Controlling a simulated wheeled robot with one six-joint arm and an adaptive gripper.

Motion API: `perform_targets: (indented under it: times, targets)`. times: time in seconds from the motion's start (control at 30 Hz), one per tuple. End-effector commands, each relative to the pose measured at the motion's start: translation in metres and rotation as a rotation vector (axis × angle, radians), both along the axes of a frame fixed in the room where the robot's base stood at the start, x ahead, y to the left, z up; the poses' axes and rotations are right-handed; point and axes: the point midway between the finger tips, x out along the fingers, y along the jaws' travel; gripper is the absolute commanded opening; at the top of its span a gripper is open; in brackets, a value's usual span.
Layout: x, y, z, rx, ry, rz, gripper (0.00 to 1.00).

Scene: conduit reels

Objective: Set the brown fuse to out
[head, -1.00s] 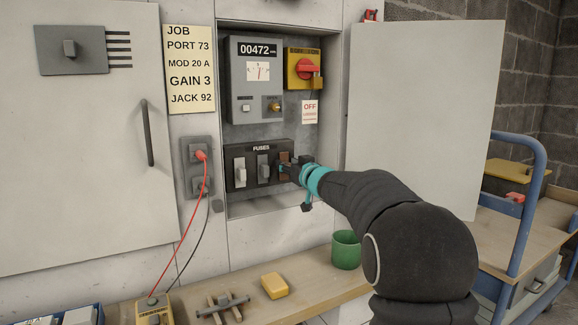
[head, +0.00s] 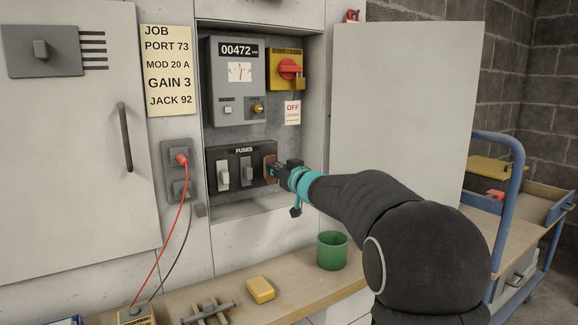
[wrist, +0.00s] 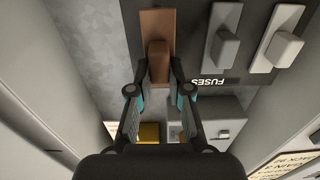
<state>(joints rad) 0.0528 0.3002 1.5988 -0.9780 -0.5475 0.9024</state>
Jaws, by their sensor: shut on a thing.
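The brown fuse (head: 269,164) is the rightmost of three fuses on the dark fuse panel (head: 232,187) in the open cabinet. In the wrist view, which shows the panel upside down, its brown handle (wrist: 157,50) stands in front of a brown plate. My gripper (head: 277,170) reaches the fuse from the right, and its fingers (wrist: 157,72) are closed on either side of the handle. The fingers hide part of the fuse in the head view. I cannot tell how far the handle stands out from the panel.
White (head: 223,176) and grey (head: 246,170) fuses stand left of the brown one. A meter (head: 235,105) and red rotary switch (head: 290,69) are above. The cabinet door (head: 400,110) stands open at right. A green cup (head: 332,252) and yellow block (head: 261,290) rest on the shelf below.

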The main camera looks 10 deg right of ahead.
Motion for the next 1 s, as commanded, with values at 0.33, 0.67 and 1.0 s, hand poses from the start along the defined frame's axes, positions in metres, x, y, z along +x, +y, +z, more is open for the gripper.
perform_targets:
  times: [0.33,0.67,1.0]
  targets:
    - [0.0,0.002,0.0,0.0,0.0,0.002,0.4]
    - [-0.001,0.001,0.0,0.0,0.0,0.001,0.44]
    - [-0.043,-0.017,0.001,0.001,0.0,-0.002,0.44]
